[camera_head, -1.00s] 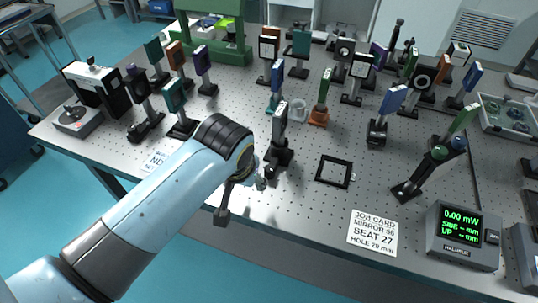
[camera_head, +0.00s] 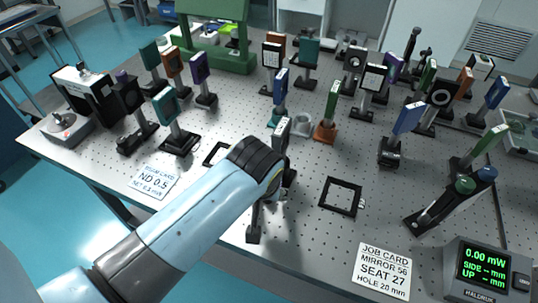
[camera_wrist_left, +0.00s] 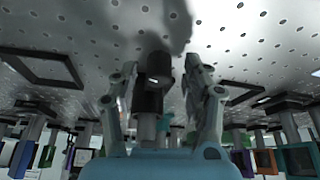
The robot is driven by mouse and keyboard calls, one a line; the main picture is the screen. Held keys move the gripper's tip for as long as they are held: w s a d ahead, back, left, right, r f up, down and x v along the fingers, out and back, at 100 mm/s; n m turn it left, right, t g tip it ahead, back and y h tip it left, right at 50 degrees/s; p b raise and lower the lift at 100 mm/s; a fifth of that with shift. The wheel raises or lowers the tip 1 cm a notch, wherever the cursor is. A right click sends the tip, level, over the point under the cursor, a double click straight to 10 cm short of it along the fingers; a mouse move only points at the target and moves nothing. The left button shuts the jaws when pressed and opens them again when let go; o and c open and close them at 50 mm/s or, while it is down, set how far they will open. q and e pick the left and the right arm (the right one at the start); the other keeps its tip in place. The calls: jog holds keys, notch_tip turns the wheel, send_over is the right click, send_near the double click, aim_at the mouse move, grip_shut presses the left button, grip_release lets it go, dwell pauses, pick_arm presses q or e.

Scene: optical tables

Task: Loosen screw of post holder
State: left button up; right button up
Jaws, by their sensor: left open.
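A post holder (camera_wrist_left: 148,100), a dark cylinder on a pale post, stands between the two fingers of my left gripper (camera_wrist_left: 161,72) in the left wrist view. A small dark screw knob (camera_wrist_left: 158,68) shows on it. The fingers stand open on either side, with gaps visible. My left gripper (camera_head: 272,200) is low at the table there, mostly hidden. My right gripper is not in view.
Several posts with coloured mounts stand behind and around, such as an orange-based one (camera_head: 327,125) and a teal one (camera_head: 170,110). A flat black frame (camera_head: 341,197) lies to the right. A job card (camera_head: 384,271) and a power meter (camera_head: 478,275) are near the front edge.

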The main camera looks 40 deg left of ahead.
pick_arm(q)
jog(key=shift+w+f, duration=0.25)
jog(key=shift+f, duration=0.05)
jog(key=shift+s+r, duration=0.1)
jog(key=shift+c, duration=0.3)
jog(key=c, duration=0.5)
grip_shut()
jog(key=shift+a+r+m+p, duration=0.15)
jog(key=shift+m+p, duration=0.25)
jog(key=shift+p, duration=0.35)
jog(key=shift+m, duration=0.3)
jog(key=shift+h, duration=0.3)
jog(key=shift+f, duration=0.2)
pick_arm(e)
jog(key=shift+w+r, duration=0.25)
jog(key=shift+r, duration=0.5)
